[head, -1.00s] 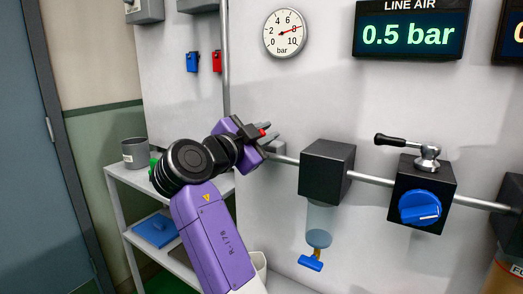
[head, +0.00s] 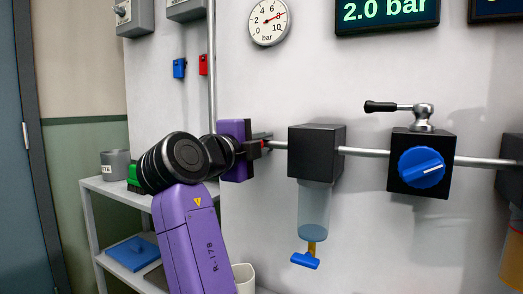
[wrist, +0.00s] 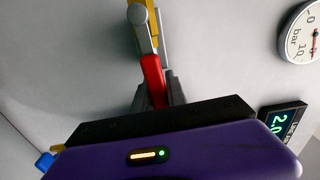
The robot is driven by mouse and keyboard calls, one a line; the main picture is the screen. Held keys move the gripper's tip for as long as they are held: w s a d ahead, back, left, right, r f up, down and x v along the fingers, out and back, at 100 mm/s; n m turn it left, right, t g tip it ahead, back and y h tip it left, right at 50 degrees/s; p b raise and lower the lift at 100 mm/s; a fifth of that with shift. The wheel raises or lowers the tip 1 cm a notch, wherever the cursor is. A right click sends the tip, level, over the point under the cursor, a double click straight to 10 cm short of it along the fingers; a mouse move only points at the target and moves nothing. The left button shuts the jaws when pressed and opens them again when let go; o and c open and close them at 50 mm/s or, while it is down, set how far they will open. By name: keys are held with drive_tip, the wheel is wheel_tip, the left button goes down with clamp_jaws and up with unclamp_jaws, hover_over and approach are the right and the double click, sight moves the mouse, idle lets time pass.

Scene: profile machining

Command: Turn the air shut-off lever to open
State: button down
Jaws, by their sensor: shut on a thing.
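The red shut-off lever (wrist: 153,78) shows in the wrist view, attached to a grey and yellow valve body (wrist: 143,28). My gripper (wrist: 157,92) is shut on the lever, with a grey finger on each side of it. In the head view my gripper (head: 262,143) is at the left end of the grey air pipe. There the lever and valve are mostly hidden behind my gripper. The line air display (head: 387,12) reads 2.0 bar.
To the right along the pipe are a black filter block (head: 317,138) with a clear bowl and a black regulator (head: 421,168) with a blue knob. A round gauge (head: 269,22) hangs above. A shelf (head: 110,187) stands at the left.

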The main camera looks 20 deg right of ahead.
drive_tip(key=shift+f+m+b, duration=0.3)
drive_tip(key=shift+f+m, duration=0.1)
drive_tip(key=c, duration=1.3)
unclamp_jaws()
drive_tip(key=shift+c, duration=0.2)
drive_tip(key=shift+r, duration=0.1)
drive_tip(key=p+v, duration=0.1)
drive_tip(key=v, duration=0.6)
drive_tip(key=shift+s+a, duration=0.25)
